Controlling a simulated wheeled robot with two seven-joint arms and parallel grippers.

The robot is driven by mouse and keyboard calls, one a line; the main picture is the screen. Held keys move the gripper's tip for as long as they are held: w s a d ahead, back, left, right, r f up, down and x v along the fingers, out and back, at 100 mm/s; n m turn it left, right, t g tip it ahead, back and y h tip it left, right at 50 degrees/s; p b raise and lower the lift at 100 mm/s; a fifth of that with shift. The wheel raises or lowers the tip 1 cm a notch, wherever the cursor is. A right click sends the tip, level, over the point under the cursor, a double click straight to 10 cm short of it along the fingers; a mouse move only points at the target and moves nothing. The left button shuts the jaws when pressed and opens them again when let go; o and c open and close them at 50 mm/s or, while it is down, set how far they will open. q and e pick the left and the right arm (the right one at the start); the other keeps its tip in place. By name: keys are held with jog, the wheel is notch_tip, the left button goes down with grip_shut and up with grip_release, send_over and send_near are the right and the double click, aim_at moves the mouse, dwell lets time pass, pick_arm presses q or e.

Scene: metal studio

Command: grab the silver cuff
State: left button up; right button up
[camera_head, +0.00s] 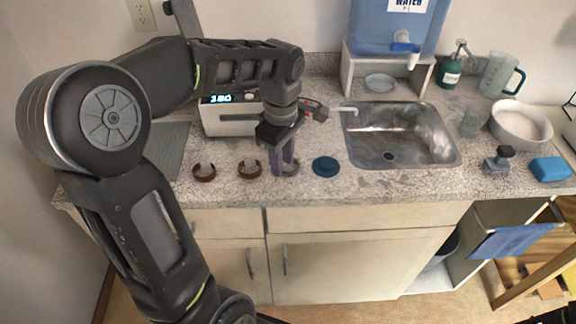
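The silver cuff (293,168) lies on the speckled counter, last to the right in a row of three cuffs. My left gripper (282,168) points down at it. Its purple fingers hide most of the cuff, and only part of its right side shows. The fingertips are down at the cuff's height. I cannot tell whether they are apart or pressed on the cuff.
A dark red cuff (204,173) and a brown cuff (249,169) lie to the left. A blue round object (326,167) lies close on the right, with the sink (435,158) beyond. A white device with a display (231,122) stands behind.

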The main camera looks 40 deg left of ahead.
pick_arm(q)
notch_tip(320, 180, down, 2)
jog(key=shift+f, duration=0.2)
jog(key=shift+c, duration=0.4)
grip_shut()
dwell(0.5)
